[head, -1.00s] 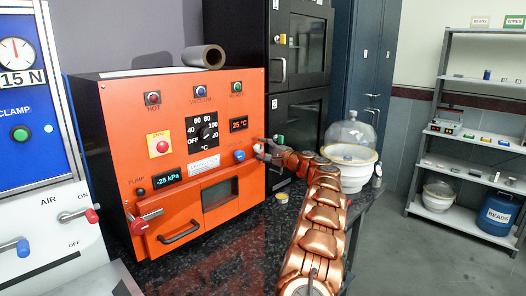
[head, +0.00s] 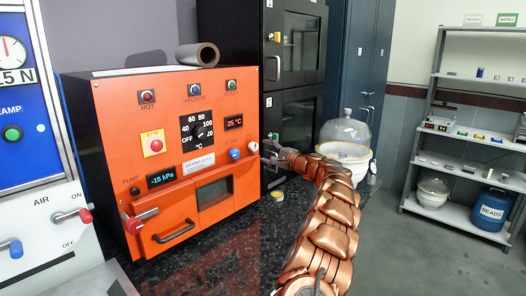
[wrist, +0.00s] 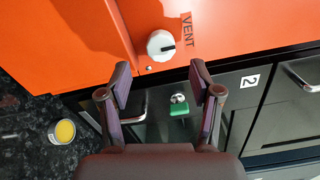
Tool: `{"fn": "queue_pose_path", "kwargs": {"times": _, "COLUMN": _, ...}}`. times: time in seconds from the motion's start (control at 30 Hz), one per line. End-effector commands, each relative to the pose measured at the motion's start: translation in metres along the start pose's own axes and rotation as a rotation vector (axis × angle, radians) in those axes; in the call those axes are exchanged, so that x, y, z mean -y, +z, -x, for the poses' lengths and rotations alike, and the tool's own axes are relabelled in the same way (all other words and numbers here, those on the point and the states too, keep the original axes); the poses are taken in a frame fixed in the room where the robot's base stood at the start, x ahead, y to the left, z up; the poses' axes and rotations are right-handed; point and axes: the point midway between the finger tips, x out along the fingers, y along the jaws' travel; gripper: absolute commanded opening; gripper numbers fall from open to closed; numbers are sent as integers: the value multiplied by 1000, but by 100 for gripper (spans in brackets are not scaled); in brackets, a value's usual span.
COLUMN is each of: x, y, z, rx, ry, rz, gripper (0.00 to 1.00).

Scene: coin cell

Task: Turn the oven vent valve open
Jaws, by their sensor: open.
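The orange oven (head: 160,110) stands on the dark speckled bench. Its vent valve is a white round knob (wrist: 160,45) with a black mark, beside the VENT label (wrist: 187,30) in the wrist view. In that view the mark points right, toward the label. The knob also shows small at the oven's right front edge in the head view (head: 253,147). My gripper (wrist: 160,79) is open and empty, its fingertips just short of the knob and apart from it. In the head view my gripper (head: 268,153) is right of the knob. The oven's pressure display (head: 161,177) reads -15 kPa.
A blue knob (head: 235,153) sits left of the vent knob. A small yellow-topped container (wrist: 63,132) stands on the bench. Dark cabinets (head: 292,130) and a glass-domed white vessel (head: 345,150) are behind my arm.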

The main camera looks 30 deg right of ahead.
Motion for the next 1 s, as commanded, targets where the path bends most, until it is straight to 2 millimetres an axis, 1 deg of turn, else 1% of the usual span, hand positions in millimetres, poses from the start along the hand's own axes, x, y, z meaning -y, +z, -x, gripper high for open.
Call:
{"fn": "queue_pose_path", "kwargs": {"times": 0.1, "x": 3, "y": 0, "z": 12, "rx": -1, "ry": -4, "rz": 1, "gripper": 64}}
{"fn": "queue_pose_path", "kwargs": {"times": 0.2, "x": 4, "y": 0, "z": 19, "rx": -1, "ry": -5, "rz": 2, "gripper": 64}}
{"fn": "queue_pose_path", "kwargs": {"times": 0.4, "x": 2, "y": 0, "z": 27, "rx": 1, "ry": -3, "rz": 2, "gripper": 64}}
{"fn": "queue_pose_path", "kwargs": {"times": 1.0, "x": 2, "y": 0, "z": 28, "rx": 1, "ry": -2, "rz": 2, "gripper": 64}}
